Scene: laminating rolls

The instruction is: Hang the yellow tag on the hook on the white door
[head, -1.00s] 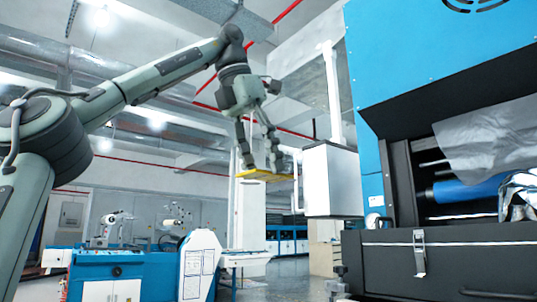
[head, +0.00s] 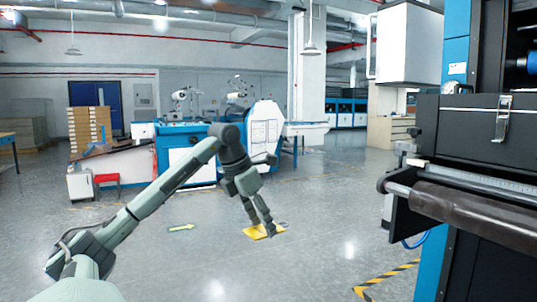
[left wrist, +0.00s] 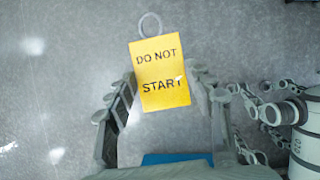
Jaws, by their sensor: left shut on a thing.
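My left gripper (head: 263,229) is shut on the yellow tag (head: 266,231) and holds it up over the grey floor, in the middle of the head view. In the left wrist view the tag (left wrist: 160,75) shows its face, with the words "DO NOT START". A pale ring (left wrist: 150,25) stands out from its top edge, and the two fingers of the left gripper (left wrist: 163,100) flank the tag. A white cabinet (head: 410,42) hangs at the upper right of the head view; I cannot make out a hook on it. My right gripper does not show.
A dark machine with a roller (head: 480,212) fills the right side of the head view. A blue and white machine (head: 185,150) stands behind my left arm. Striped floor tape (head: 385,278) lies at the lower right. The floor between is open.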

